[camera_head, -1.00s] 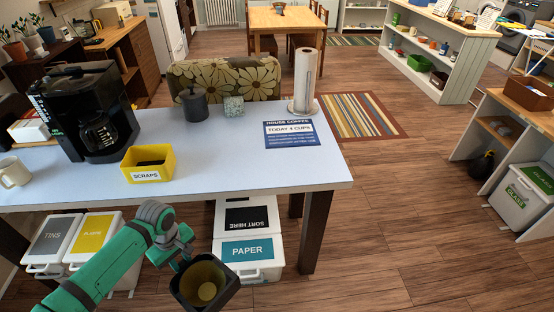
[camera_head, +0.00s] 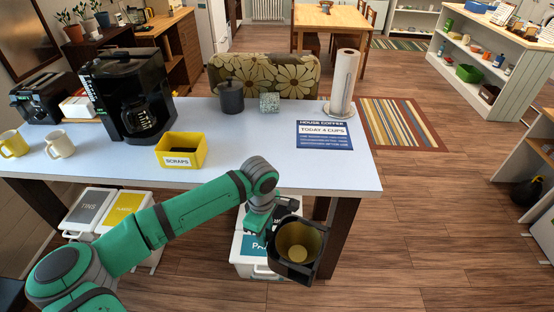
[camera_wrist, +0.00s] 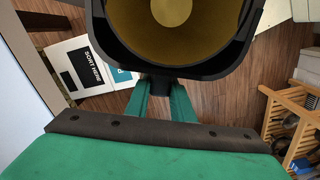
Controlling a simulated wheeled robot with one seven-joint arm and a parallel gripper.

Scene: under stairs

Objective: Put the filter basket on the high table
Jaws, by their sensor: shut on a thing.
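The filter basket (camera_head: 301,242) is a black holder with a gold-brown inside, its open top showing to the camera. My gripper (camera_head: 262,226) is shut on it and holds it in the air, in front of and below the high table's front right edge. In the wrist view the basket (camera_wrist: 240,55) fills the top middle, and my gripper's green fingers (camera_wrist: 160,103) close on its short black handle. The high table (camera_head: 245,150) has a pale top and dark legs. The black coffee maker (camera_head: 137,95) stands at its left part.
On the table stand a yellow scraps box (camera_head: 181,151), a dark canister (camera_head: 231,97), a speckled cube (camera_head: 269,102), a paper towel roll (camera_head: 343,80), a blue sign (camera_head: 324,135) and mugs (camera_head: 60,145). The front middle of the top is clear. Sorting bins (camera_head: 88,207) stand below.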

